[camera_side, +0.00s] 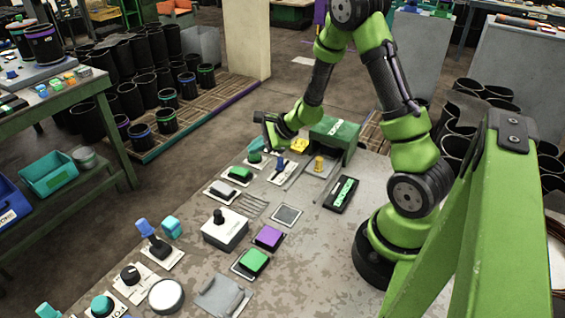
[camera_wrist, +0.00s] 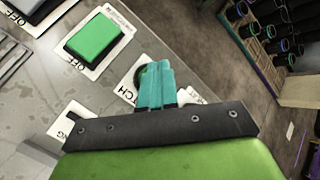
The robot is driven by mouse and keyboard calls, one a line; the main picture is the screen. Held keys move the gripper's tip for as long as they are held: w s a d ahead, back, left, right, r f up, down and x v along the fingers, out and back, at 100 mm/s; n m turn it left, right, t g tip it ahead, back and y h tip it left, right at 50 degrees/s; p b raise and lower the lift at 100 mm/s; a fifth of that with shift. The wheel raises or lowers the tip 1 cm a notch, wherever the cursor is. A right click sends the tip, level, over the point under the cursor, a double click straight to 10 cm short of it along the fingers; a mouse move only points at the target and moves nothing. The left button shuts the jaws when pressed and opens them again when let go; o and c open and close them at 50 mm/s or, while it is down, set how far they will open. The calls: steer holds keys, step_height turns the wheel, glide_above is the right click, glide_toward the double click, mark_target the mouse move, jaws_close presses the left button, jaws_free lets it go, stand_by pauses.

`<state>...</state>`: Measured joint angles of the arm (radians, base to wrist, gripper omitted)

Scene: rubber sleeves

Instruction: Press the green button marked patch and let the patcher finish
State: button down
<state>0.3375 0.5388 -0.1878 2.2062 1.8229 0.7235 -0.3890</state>
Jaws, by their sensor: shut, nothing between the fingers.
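My gripper (camera_side: 259,144) reaches down at the far edge of the bench, its teal fingers shut and empty. In the wrist view its fingertips (camera_wrist: 153,68) are over a white label plate (camera_wrist: 128,92) whose visible letters end in "TCH". A dark round collar shows just beside the fingertips, and the button top there is hidden behind them. In the side view a green round button (camera_side: 254,157) on a dark base sits directly below the fingers. I cannot tell whether they touch it. A green housing (camera_side: 334,134), possibly the patcher, stands to the right.
A green rectangular button (camera_wrist: 94,38) on an OFF plate lies beside the fingers. A blue-handled switch (camera_side: 280,165) and a yellow-topped post (camera_side: 319,164) stand close by. Several other controls cover the bench (camera_side: 310,240). Black sleeves (camera_side: 168,121) stand on a pallet beyond.

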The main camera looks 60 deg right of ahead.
mark_target(257, 156)
stand_by(0.5)
steer(key=shift+r, duration=0.75)
steer(key=shift+r, duration=2.5)
steer(key=shift+s+a+f, duration=0.1)
steer(key=shift+a, duration=0.05)
steer(key=s+a+r+n+g, duration=0.1)
steer(key=s+a+r+n, duration=1.4)
steer(key=s+n, duration=0.4)
steer(key=shift+a+r+n+g, duration=0.3)
steer(key=shift+a+n+g, duration=0.15)
steer(key=shift+n, duration=0.35)
